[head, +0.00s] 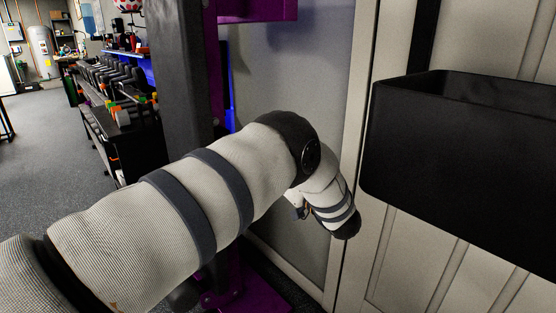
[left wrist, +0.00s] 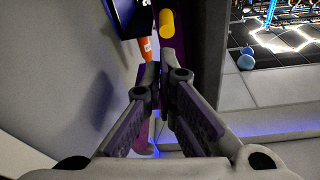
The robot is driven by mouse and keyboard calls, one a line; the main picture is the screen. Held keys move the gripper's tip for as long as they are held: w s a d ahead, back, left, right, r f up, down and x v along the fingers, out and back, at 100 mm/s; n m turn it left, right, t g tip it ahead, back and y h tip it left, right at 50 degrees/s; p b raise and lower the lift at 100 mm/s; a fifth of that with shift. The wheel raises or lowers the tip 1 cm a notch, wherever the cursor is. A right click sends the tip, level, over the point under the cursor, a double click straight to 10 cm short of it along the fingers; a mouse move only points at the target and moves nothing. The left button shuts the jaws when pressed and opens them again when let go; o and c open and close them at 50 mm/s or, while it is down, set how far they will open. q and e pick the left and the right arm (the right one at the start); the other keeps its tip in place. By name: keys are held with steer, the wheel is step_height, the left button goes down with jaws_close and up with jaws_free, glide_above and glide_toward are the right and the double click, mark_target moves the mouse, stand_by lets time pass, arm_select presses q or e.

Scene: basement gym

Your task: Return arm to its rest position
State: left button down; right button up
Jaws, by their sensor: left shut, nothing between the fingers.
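My left arm (head: 200,190) comes in from the left in the head view, wrapped in a light cover with dark bands. It bends at a black joint (head: 290,145), and the forearm points away and down. The fingers of my left gripper cannot be made out in the head view. In the left wrist view, my left gripper (left wrist: 158,76) has its fingertips together, with nothing seen between them. My right arm and gripper are not in view.
A black open-topped bin (head: 455,150) is close on the right, against a pale panelled door (head: 400,235). A purple and black rack post (head: 185,75) stands behind my arm. A dumbbell rack (head: 115,110) is at the left. Grey floor (head: 40,145) is clear at the far left.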

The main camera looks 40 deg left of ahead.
arm_select(q)
steer(key=shift+a, duration=0.25)
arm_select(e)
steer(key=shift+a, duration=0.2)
arm_select(q)
steer(key=shift+f, duration=0.1)
